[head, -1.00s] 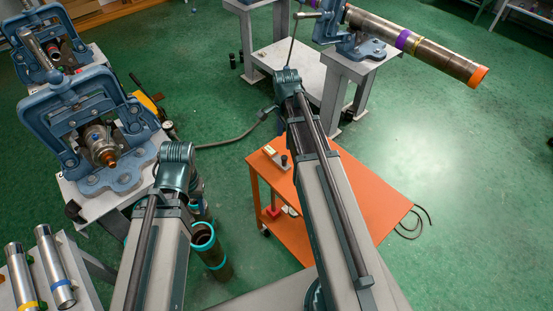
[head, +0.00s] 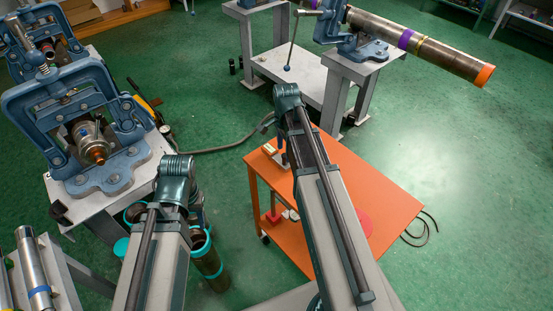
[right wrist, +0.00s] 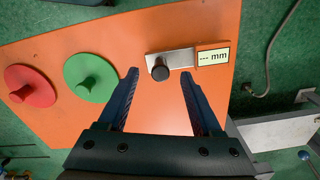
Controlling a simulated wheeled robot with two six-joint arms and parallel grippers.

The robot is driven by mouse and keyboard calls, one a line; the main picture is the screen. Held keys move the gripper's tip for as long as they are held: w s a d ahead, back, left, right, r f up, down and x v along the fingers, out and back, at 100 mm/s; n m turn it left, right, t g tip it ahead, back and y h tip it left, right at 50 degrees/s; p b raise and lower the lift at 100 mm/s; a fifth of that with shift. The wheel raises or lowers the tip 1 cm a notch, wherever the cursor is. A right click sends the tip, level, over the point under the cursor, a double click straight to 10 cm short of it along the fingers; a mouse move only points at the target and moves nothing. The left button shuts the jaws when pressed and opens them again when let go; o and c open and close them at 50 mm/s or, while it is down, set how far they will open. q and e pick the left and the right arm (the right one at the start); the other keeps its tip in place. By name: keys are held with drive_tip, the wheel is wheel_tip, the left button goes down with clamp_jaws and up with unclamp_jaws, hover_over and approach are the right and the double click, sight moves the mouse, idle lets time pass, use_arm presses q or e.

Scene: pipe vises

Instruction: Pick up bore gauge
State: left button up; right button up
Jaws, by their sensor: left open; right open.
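The bore gauge (right wrist: 170,64) is a flat silver bar with a black round knob, lying on the orange cart top beside a small display reading "--- mm" (right wrist: 212,58). In the head view the bar (head: 281,159) shows partly beside my right arm. My right gripper (right wrist: 159,73) is open and empty. In the right wrist view its two fingertips lie either side of the knob, but I cannot tell their height above it.
A green disc (right wrist: 90,70) and a red disc (right wrist: 33,92), each with a knob, lie on the orange cart (head: 385,190). A blue vise (head: 100,180) stands at left, another holds a long pipe (head: 430,52) at top right. Teal-rimmed tubes (head: 210,262) stand near my left arm.

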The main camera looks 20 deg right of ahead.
sight(284, 157)
wheel_tip(284, 157, down, 5)
drive_tip(key=b, duration=0.4)
drive_tip(key=shift+w+d+r, duration=0.1)
drive_tip(key=shift+r, duration=0.1)
drive_tip(key=shift+r, duration=0.1)
clamp_jaws()
idle(0.9)
